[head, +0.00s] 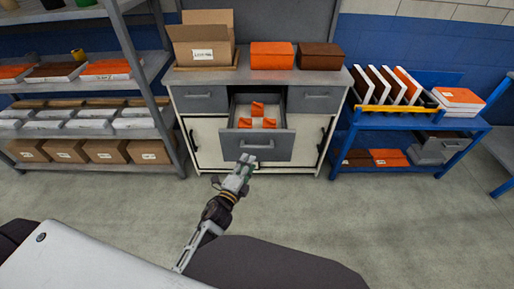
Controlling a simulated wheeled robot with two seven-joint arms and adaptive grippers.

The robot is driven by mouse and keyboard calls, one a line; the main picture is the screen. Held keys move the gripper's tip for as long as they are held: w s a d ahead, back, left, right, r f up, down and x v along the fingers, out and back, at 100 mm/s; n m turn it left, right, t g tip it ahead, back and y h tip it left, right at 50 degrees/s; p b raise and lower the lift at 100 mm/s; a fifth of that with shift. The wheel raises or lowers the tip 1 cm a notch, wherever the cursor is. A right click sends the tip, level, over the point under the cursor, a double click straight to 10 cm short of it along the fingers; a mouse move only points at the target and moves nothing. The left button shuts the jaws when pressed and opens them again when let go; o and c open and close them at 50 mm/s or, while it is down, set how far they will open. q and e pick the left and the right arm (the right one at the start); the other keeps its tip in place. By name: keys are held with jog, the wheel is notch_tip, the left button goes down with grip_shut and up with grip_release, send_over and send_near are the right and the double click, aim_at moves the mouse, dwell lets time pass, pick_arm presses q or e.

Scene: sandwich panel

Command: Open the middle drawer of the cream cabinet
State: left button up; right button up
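The cream cabinet (205,141) stands ahead with a grey top and grey drawers. Its middle drawer (256,146) is pulled out, and several orange pieces show inside it. The drawer's handle is on its front, just beyond my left gripper (247,160). The gripper is at the lower edge of the drawer front, near the handle; I cannot tell whether it touches it. The fingers are too small to tell whether they are open or shut. My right gripper does not show.
The left drawer (202,99) and right drawer (316,98) are shut. An open cardboard box (205,45), an orange box (272,55) and a brown box (320,56) stand on top. A grey shelf rack is at left, a blue cart (400,126) at right. The floor in front is clear.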

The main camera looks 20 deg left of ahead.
aim_at(256, 149)
pick_arm(q)
jog(key=shift+w+d, duration=0.2)
jog(key=shift+w, duration=1.4)
jog(key=shift+w+d, duration=0.15)
jog(key=shift+w, duration=1.4)
jog(key=shift+w+d, duration=0.2)
jog(key=shift+w, duration=1.4)
grip_shut()
